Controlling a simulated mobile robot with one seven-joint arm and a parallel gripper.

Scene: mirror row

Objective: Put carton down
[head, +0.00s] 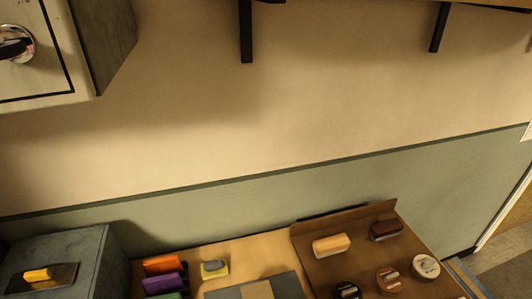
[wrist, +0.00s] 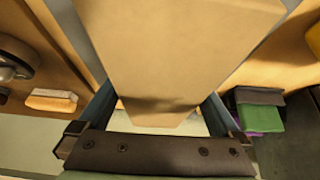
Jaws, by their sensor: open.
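A plain tan carton (wrist: 185,55) fills the middle of the wrist view. My gripper (wrist: 158,104) is open, with one finger on each side of the carton's near end; whether either finger touches it cannot be told. A grey mat (wrist: 82,35) shows on both sides of the carton. In the head view, the grey mat (head: 222,293) lies on the table at the bottom edge, and a tan strip, likely the carton (head: 257,291), is on it, cut off by the frame. My gripper is not in the head view.
A brown tray (head: 318,270) with several round and oblong items stands right of the mat. Orange (head: 163,265), purple (head: 164,283) and green blocks and a yellow-grey item (head: 214,269) lie left. A grey box (head: 90,262) stands further left; a wall cabinet (head: 105,40) hangs above.

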